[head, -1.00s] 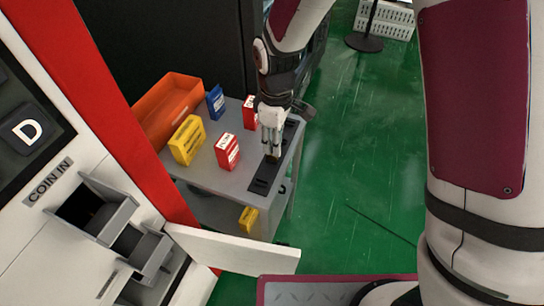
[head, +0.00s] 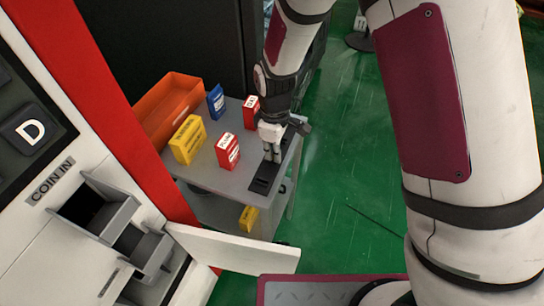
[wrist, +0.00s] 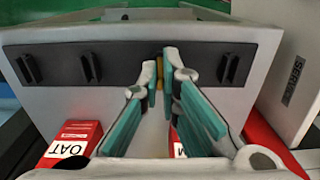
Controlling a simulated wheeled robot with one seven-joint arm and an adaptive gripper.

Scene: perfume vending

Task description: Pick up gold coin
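A gold coin (wrist: 159,72) stands at the black strip on the table edge, between my fingertips in the wrist view. My gripper (wrist: 162,68) has its two fingertips close together on either side of the coin, with almost no gap left. Much of the coin is hidden by the fingers. In the head view my gripper (head: 271,157) points down at the black strip (head: 265,178), and the coin cannot be made out there.
The grey table (head: 205,177) holds a yellow box (head: 187,140), a red box (head: 228,151), another red box (head: 251,110), a blue box (head: 216,102) and an orange bin (head: 168,108). The white machine with a coin inlet (head: 98,210) stands at left. Green floor lies right.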

